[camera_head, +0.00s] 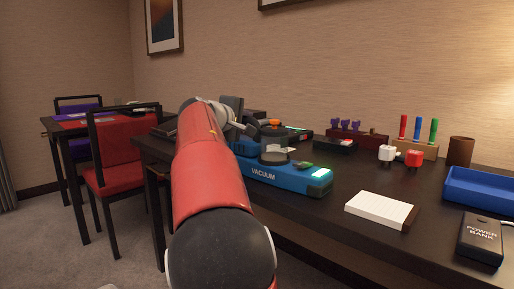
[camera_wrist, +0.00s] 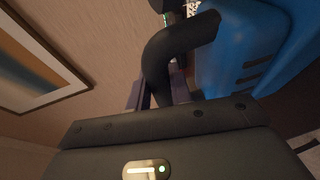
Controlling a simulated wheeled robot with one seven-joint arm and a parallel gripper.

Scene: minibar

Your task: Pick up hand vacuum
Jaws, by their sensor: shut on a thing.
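The hand vacuum (camera_head: 290,178) is blue with a black upper part, a green light and the word VACUUM on its side. It is at the near edge of the dark table, right of my red arm. I cannot tell whether its base touches the tabletop. My gripper (camera_head: 243,124) is at its left end, partly hidden by my arm. In the wrist view the blue body (camera_wrist: 245,50) fills the upper right, and a curved black handle (camera_wrist: 172,50) runs down between my gripper's fingers (camera_wrist: 160,95). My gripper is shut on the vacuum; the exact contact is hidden.
On the table (camera_head: 335,213) are a white notepad (camera_head: 378,209), a power bank (camera_head: 481,240), a blue tray (camera_head: 483,190), red and white plugs (camera_head: 413,158), a pen holder (camera_head: 416,148) and a brown cup (camera_head: 460,151). A red chair (camera_head: 115,155) stands left.

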